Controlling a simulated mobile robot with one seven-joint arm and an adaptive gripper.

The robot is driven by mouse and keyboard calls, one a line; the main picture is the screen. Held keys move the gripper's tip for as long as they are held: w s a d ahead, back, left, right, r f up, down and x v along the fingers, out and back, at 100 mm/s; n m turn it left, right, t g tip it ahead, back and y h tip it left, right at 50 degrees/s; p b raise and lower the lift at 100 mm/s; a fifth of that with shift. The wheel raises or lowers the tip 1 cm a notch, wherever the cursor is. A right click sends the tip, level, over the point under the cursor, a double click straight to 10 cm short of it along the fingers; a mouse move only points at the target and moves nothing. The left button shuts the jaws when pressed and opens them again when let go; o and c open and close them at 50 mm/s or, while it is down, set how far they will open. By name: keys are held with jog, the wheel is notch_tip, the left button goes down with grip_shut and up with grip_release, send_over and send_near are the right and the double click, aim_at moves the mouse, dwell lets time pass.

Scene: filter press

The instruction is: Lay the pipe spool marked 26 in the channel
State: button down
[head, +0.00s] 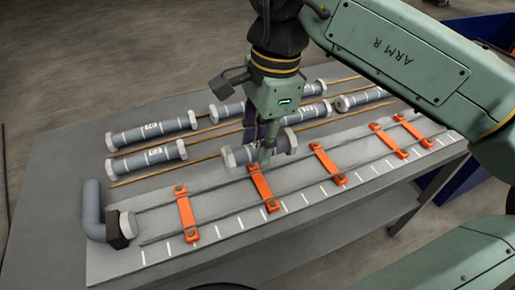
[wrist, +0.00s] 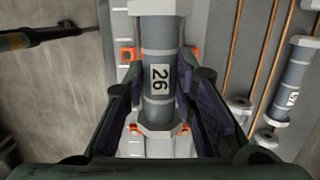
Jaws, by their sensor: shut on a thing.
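The pipe spool marked 26 (wrist: 159,62) is a grey cylinder with pale flanged ends. It lies between the two fingers of my gripper (wrist: 165,115) in the wrist view, its label facing the camera. In the head view my gripper (head: 262,150) is shut on this spool (head: 262,148) and holds it over the back side of the channel. The channel (head: 218,221) is a long track between two dark rails with several orange clamps across it. In the wrist view orange clamp parts show on both sides of the spool. I cannot tell how high the spool is above the channel.
Several other grey spools lie behind the channel between thin brown rods, such as one at the far left (head: 152,131) and one nearer (head: 147,157). A bent grey pipe (head: 93,212) with a dark fitting stands at the channel's left end. Bare tabletop (head: 60,205) lies at the left.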

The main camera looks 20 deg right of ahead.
jog(key=shift+d, duration=0.3)
jog(key=shift+f+b, duration=3)
jog(key=shift+f, duration=1.15)
jog(key=c, duration=1.2)
grip_release()
jog(key=shift+c, duration=0.2)
jog(key=r, duration=0.4)
jog(key=d+r, duration=0.1)
jog(key=r, duration=0.7)
jog(key=shift+d, duration=0.2)
